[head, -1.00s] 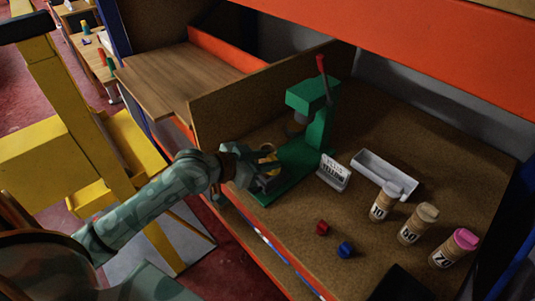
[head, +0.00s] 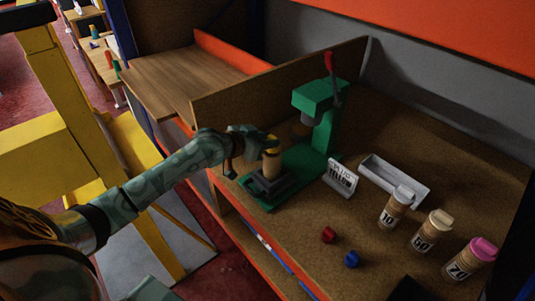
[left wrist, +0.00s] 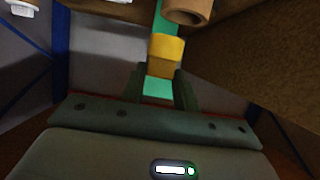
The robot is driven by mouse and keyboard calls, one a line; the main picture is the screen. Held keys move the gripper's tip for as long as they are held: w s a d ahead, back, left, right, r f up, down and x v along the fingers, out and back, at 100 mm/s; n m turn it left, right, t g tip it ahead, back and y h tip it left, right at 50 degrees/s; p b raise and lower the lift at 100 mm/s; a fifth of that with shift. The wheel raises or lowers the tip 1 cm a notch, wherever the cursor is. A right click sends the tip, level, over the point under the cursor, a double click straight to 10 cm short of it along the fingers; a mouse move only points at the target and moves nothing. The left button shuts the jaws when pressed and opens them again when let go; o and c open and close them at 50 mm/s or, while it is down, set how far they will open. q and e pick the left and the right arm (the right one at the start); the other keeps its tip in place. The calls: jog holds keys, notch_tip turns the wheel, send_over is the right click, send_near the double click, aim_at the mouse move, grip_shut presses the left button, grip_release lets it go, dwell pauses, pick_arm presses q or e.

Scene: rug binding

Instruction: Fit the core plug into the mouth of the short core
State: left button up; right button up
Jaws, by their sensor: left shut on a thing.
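The short core (head: 271,164) is a tan tube standing upright on the dark block of the green press. My left gripper (head: 262,142) is shut on the yellow core plug (head: 273,142), just above the core's top. In the left wrist view the plug (left wrist: 166,48) shows beyond the fingertips (left wrist: 160,85), yellow at its wider end and orange-tan below. A brown tube with a round open mouth (left wrist: 187,14) shows there close to the plug, seemingly apart from it. In the head view I cannot tell whether plug and core touch. My right gripper is not in view.
The green press (head: 322,120) with its red lever stands behind the core. A small sign (head: 341,178), a grey tray (head: 395,181) and several capped tubes (head: 397,207) are to the right. A red piece (head: 328,235) and a blue piece (head: 352,259) lie in front.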

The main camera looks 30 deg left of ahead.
pick_arm(q)
jog(key=shift+w+a+f+b, duration=0.25)
jog(key=shift+w+f, duration=0.15)
jog(key=shift+f, duration=0.2)
jog(key=shift+w+a+f+b, duration=0.15)
jog(key=shift+w+f+b, duration=0.15)
jog(key=shift+f, duration=0.25)
jog(key=f, duration=0.1)
jog(key=f+b, duration=0.1)
jog(key=f, duration=0.1)
jog(key=shift+w+a+f, duration=0.15)
jog(key=shift+w+f, duration=0.1)
jog(key=shift+w, duration=0.05)
jog(key=shift+r, duration=0.1)
jog(key=shift+s, duration=0.1)
